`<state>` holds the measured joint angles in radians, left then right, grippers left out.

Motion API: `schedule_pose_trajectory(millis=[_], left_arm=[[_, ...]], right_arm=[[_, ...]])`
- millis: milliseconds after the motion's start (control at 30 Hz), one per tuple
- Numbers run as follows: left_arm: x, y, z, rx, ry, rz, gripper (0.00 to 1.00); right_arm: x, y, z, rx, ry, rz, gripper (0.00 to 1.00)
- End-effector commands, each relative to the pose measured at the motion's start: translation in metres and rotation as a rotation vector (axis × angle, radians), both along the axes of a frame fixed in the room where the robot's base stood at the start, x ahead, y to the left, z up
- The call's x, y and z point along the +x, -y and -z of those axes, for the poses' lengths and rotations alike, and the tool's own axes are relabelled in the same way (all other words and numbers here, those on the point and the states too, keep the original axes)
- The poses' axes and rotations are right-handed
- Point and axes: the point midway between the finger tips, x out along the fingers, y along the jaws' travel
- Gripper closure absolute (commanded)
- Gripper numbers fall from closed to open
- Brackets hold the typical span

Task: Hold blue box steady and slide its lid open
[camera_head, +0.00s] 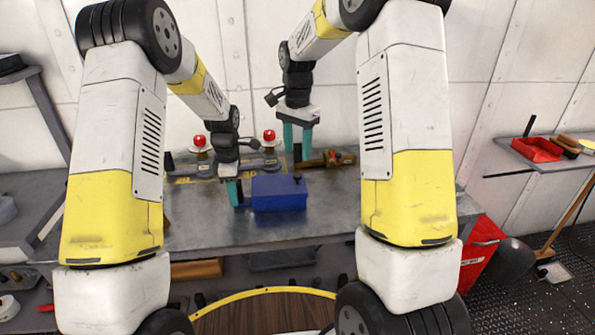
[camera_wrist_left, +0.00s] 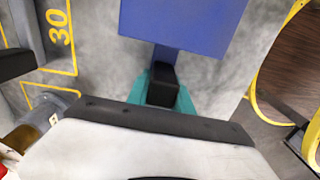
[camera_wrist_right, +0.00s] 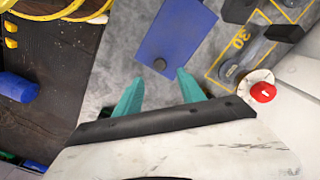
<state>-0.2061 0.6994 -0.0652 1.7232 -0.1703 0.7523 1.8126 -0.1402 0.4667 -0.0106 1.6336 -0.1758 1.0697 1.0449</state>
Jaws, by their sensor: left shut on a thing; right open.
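The blue box (camera_head: 279,197) sits on the grey bench, and its lid appears to cover the top. A small dark knob (camera_wrist_right: 160,64) stands up near one end of the lid (camera_wrist_right: 180,30). My left gripper (camera_head: 235,193) is at the box's left side. In the left wrist view, its teal fingers (camera_wrist_left: 162,88) are shut on a dark grip piece that joins the box's side. My right gripper (camera_head: 298,155) is open and empty, pointing down above and behind the box's right end. In the right wrist view, the knob lies just beyond the gap between its fingertips (camera_wrist_right: 160,76).
Two red-topped fixtures (camera_head: 269,137) and a brown piece (camera_head: 327,160) are at the back of the bench (camera_head: 270,232). Yellow markings (camera_wrist_left: 58,25) are painted on the bench. The bench in front of the box is clear. A red tray (camera_head: 537,149) is on the right shelf.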

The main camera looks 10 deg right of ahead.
Motion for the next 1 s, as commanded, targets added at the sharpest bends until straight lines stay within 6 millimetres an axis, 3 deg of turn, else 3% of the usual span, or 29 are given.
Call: schedule_pose_trajectory(millis=[100,333,500,800,1000], left_arm=[[0.000,0.000,0.000,0.000,0.001,0.000,1.00],[0.000,0.000,0.000,0.000,0.001,0.000,1.00],[0.000,0.000,0.000,0.000,0.001,0.000,1.00],[0.000,0.000,0.000,0.000,0.001,0.000,1.00],[0.000,0.000,0.000,0.000,0.001,0.000,1.00]], right_arm=[[-0.001,0.000,0.027,-0.001,-0.004,-0.001,0.53],[-0.001,0.000,0.064,0.000,-0.003,-0.001,0.53],[0.000,0.000,0.076,0.000,0.000,-0.001,0.53],[0.000,0.000,0.078,0.001,0.001,-0.001,0.53],[0.000,0.000,0.078,0.001,0.001,-0.001,0.91]])
